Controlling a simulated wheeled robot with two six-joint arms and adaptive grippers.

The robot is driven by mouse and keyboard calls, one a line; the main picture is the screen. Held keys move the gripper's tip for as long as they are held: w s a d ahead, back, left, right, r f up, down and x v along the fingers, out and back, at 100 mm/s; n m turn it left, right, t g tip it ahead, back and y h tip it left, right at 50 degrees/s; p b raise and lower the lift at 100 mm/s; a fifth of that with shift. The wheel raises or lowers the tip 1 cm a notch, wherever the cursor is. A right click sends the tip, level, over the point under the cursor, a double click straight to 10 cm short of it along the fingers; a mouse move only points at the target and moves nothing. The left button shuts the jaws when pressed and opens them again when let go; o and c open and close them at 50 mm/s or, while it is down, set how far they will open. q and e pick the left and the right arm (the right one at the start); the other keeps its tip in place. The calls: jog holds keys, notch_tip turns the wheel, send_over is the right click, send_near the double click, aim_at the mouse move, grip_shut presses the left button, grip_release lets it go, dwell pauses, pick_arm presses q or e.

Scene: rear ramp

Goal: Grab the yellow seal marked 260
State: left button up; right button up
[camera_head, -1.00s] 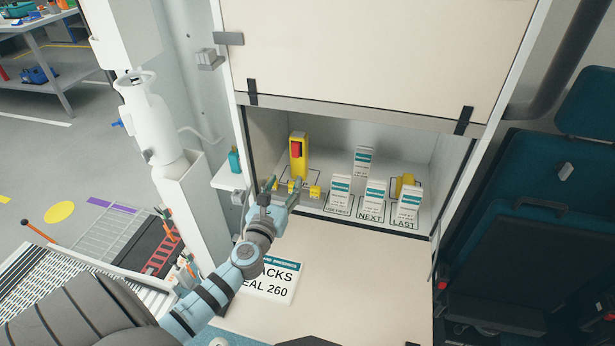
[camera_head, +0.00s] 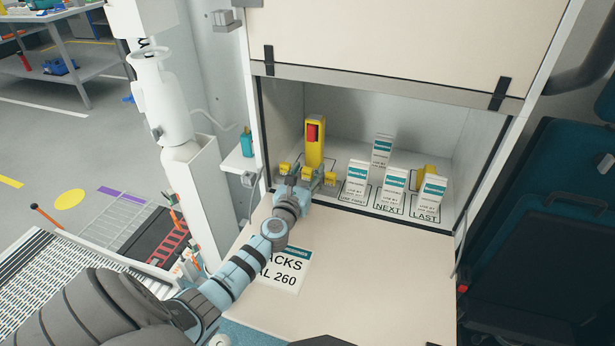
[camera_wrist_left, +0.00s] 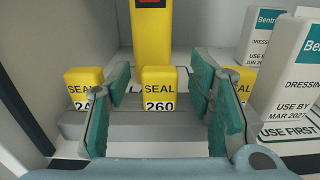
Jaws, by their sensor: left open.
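The yellow seal marked 260 (camera_wrist_left: 159,89) stands upright in the middle of a row of yellow seals on a low grey step (camera_wrist_left: 139,119) in the left wrist view. In the head view the same seal (camera_head: 306,173) shows small, partly behind my gripper. My left gripper (camera_head: 299,180) is open and empty, pointing into the compartment. In the wrist view its two green-padded fingers lie on either side of the 260 seal, with visible gaps; contact is not seen. A seal with a partly hidden number (camera_wrist_left: 84,89) stands left, and another (camera_wrist_left: 241,84) is partly behind the right finger.
A yellow post with a red part (camera_head: 314,140) stands behind the seals. White dressing boxes (camera_head: 357,178) stand to the right, near a yellow object (camera_head: 425,177). The compartment's left wall is close. A raised panel (camera_head: 390,45) hangs above, and a pale flap (camera_head: 380,265) lies in front.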

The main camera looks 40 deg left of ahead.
pick_arm(q)
jog(key=c, duration=0.9)
jog(key=shift+r, duration=0.15)
